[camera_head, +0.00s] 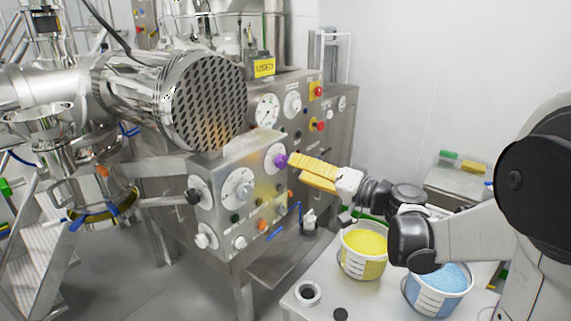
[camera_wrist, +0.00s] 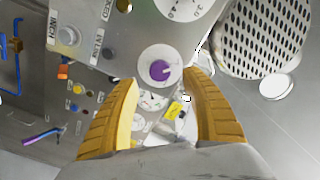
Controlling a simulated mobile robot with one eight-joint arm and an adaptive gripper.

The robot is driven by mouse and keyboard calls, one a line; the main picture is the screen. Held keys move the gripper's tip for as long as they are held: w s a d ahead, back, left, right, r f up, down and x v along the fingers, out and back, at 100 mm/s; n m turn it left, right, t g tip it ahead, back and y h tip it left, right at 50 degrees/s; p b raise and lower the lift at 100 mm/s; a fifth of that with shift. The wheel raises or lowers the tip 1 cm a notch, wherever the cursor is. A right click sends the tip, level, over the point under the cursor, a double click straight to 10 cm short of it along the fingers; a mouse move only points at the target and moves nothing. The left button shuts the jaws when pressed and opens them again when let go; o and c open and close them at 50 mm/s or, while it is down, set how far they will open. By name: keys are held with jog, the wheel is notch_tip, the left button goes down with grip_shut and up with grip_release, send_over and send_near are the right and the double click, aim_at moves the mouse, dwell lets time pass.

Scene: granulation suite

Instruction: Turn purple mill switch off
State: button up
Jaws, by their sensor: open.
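The purple mill switch (camera_head: 281,161) is a round purple knob on a pale round dial plate, on the front of the steel control panel (camera_head: 222,170). In the wrist view the purple knob (camera_wrist: 160,70) shows beyond and between the fingers, with a white mark on its right side. My gripper (camera_head: 292,163) has yellow fingers that reach left toward the knob; in the head view their tips look close to it. In the wrist view the fingers (camera_wrist: 168,82) are spread apart with nothing between them. I cannot tell whether a finger touches the knob.
Other dials and buttons surround the switch, including a large white dial (camera_head: 238,188) and an orange button (camera_head: 262,224). A perforated steel drum end (camera_head: 208,100) juts out above the panel. A yellow-filled bucket (camera_head: 363,265) and a blue-filled bucket (camera_head: 437,303) stand below my arm.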

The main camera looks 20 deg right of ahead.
jog(key=v, duration=0.5)
jog(key=shift+s+d, duration=0.15)
jog(key=shift+s, duration=0.1)
jog(key=s+a+f+n+g+h+b, duration=0.1)
jog(key=s+a+f+g+h+b, duration=0.15)
jog(key=s+a+f+g, duration=0.5)
jog(key=s+f+n+h, duration=0.2)
jog(key=s+f+h, duration=0.6)
jog(key=s, duration=0.4)
jog(key=shift+s+d+b, duration=0.3)
jog(key=shift+b, duration=0.1)
jog(key=shift+f, duration=0.15)
